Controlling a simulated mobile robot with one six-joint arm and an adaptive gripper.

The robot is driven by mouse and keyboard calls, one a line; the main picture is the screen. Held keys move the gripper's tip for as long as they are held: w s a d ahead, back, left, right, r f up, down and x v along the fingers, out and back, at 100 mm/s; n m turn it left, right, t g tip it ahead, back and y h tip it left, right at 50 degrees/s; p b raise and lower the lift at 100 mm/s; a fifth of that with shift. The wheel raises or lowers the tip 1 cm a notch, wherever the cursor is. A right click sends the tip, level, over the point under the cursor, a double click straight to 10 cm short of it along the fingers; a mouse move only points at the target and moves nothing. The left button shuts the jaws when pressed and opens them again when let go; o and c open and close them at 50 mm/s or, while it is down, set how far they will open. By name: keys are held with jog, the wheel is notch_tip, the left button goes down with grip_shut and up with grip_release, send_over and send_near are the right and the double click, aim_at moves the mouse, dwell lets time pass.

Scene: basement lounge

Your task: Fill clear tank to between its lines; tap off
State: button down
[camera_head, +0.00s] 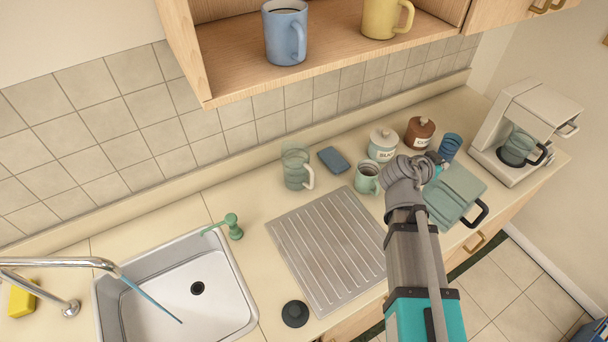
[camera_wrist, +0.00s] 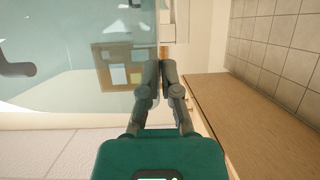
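The clear tank (camera_head: 455,193) is a see-through bluish-green box with a black handle, tilted over the counter's front edge at the right. My gripper (camera_head: 436,160) is at its upper left. In the wrist view, my gripper (camera_wrist: 161,66) has its fingers nearly together at the edge of the tank's clear wall (camera_wrist: 75,85), and they appear closed on that wall. I cannot make out the tank's lines or any water in it. The tap (camera_head: 60,263) is running; a blue stream (camera_head: 150,299) falls from its spout into the steel sink (camera_head: 236,327).
A ribbed drainboard (camera_head: 325,245), a glass mug (camera_head: 294,168), a green mug (camera_head: 367,178), canisters and a coffee machine (camera_head: 512,105) share the counter. A green pump (camera_head: 232,226) stands behind the sink, a yellow sponge (camera_head: 20,298) beside the tap. The shelf (camera_head: 330,45) overhangs the back.

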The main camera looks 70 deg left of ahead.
jog(key=shift+f+b, duration=0.85)
jog(key=shift+f, duration=0.3)
jog(key=shift+s, duration=0.1)
